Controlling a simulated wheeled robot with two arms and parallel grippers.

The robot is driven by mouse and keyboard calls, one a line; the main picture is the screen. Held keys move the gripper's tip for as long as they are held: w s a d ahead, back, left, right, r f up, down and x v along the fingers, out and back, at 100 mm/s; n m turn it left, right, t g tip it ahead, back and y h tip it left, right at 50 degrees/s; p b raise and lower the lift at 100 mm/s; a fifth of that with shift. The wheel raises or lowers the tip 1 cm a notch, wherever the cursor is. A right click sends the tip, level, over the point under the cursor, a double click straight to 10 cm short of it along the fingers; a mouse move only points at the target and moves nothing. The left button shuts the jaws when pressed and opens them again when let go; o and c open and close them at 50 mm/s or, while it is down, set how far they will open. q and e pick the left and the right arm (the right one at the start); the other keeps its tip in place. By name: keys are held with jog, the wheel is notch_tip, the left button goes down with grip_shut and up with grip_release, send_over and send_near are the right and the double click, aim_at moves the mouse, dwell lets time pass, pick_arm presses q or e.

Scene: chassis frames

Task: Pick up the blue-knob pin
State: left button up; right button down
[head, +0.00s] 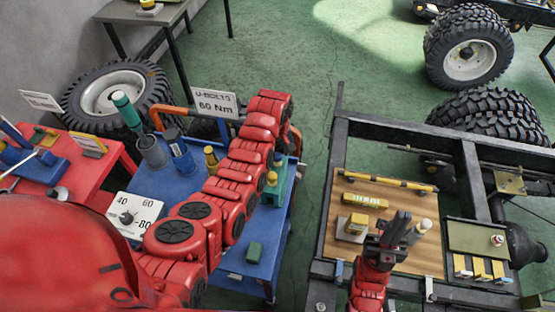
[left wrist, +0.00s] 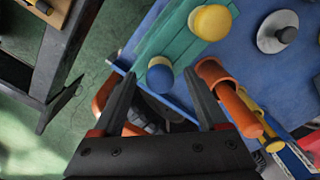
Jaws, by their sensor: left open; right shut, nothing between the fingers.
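The blue-knob pin (left wrist: 159,77) stands in a teal block (left wrist: 180,45) at the edge of the blue table, and its round knob faces the left wrist camera. A yellow-knob pin (left wrist: 211,21) stands in the same block. My left gripper (left wrist: 160,74) is open, its two fingers on either side of the blue knob in the picture; I cannot tell whether they touch it. In the head view the teal block (head: 279,190) lies beside my left arm, which hides much of that area. My right gripper (head: 400,218) is shut and empty above the wooden board.
An orange tube (left wrist: 228,95) lies close to the right finger of my left gripper. The blue table (head: 235,262) also holds a grey cup (head: 153,153) and a dial box (head: 133,217). The wooden board (head: 335,205) lies on the dark chassis frame. Green floor separates them.

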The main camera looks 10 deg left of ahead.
pick_arm(q)
jog(key=shift+f, duration=0.95)
jog(key=shift+c, duration=0.2)
grip_shut()
